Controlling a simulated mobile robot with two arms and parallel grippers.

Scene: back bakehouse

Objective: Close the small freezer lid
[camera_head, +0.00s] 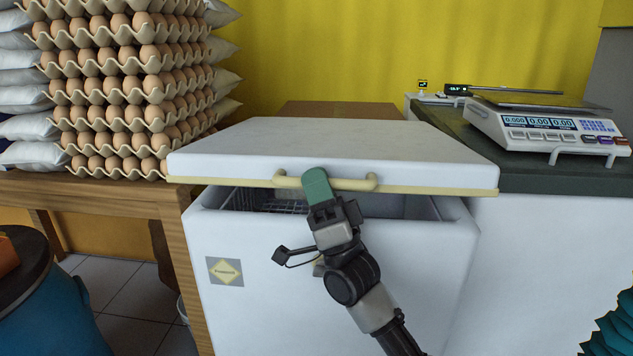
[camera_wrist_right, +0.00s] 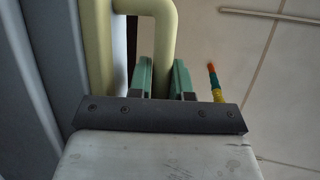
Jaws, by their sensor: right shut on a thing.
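The small freezer (camera_head: 330,270) is a white chest in the middle of the head view. Its white lid (camera_head: 330,142) is partly open, with a dark gap under its front edge and a wire basket (camera_head: 270,203) visible inside. A cream handle (camera_head: 350,184) runs along the lid's front edge. My right gripper (camera_head: 317,183) is shut on this handle. In the right wrist view the green fingers (camera_wrist_right: 160,78) sit on either side of the cream handle bar (camera_wrist_right: 165,40). My left gripper is in neither view.
A wooden table (camera_head: 90,190) with stacked egg trays (camera_head: 130,90) and white sacks (camera_head: 25,155) stands left of the freezer. A dark counter (camera_head: 530,170) with a scale (camera_head: 545,125) is on the right. A blue barrel (camera_head: 50,305) stands at the lower left.

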